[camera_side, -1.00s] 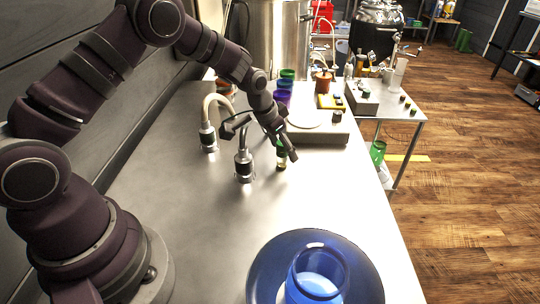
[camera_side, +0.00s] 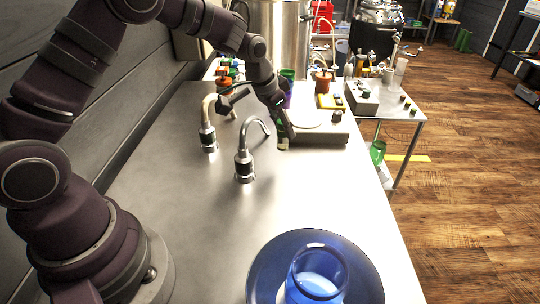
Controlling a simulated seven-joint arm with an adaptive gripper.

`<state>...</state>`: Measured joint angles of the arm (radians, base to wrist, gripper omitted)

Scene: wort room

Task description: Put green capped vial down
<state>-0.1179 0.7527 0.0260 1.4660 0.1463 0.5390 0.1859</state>
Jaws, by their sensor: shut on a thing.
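My gripper (camera_side: 281,137) is over the steel table (camera_side: 190,245), behind and to the right of the front hose fitting. It is shut on the green capped vial (camera_side: 283,144), which shows only as a small dark and green piece at the fingertips. The fingers hide most of the vial. I cannot tell whether its base touches anything. The vial is close to the left front corner of a flat grey device (camera_side: 318,136) with a round pale plate.
Two hose fittings, a grey one (camera_side: 244,166) and a tan one (camera_side: 208,135), stand left of my gripper. A blue container (camera_side: 318,272) stands in front. Purple and green cups (camera_side: 287,75) stand behind my gripper. The table's middle front is clear.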

